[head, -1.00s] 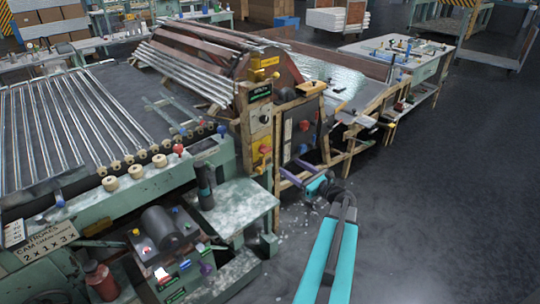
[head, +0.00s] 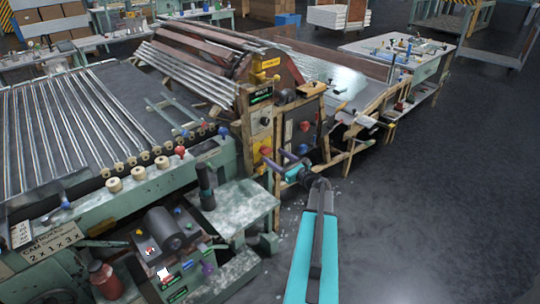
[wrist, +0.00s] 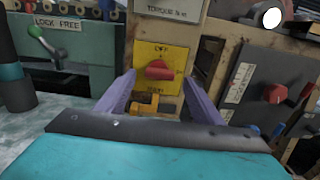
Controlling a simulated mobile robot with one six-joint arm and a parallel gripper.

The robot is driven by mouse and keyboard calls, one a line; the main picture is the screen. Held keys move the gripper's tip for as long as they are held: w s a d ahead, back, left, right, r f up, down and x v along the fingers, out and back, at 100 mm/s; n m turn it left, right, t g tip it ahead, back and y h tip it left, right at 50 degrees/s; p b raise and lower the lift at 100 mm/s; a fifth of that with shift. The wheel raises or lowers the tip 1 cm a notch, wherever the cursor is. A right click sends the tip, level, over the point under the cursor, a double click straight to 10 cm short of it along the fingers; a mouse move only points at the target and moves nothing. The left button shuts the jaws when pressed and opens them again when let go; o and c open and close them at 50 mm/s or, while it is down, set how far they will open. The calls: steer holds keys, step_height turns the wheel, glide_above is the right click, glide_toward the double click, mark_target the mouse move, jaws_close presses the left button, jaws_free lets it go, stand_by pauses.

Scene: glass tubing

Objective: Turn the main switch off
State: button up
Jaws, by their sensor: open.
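The main switch appears to be a red rotary knob (wrist: 158,70) on a yellow plate (wrist: 145,53), roughly centred in the wrist view. Its handle lies about sideways; the small lettering on the plate is hard to read. In the head view the yellow plate (head: 258,153) shows low on the wooden post. My gripper (wrist: 160,80) is open, with its purple fingers either side of the knob in the wrist view and nothing between them. In the head view my gripper (head: 277,158) is close in front of the panel. I cannot tell whether the fingers touch the knob.
A yellow block-like fitting (wrist: 145,104) sits just below the knob. To the right, a grey panel (wrist: 250,88) carries another red knob (wrist: 275,93). A green machine table (head: 240,203) stands left of my arm. The floor (head: 440,190) to the right is clear.

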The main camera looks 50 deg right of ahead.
mark_target(266, 151)
steer(key=shift+w, duration=1.35)
steer(key=shift+c, duration=0.2)
steer(key=c, duration=1)
steer(key=shift+a, duration=0.1)
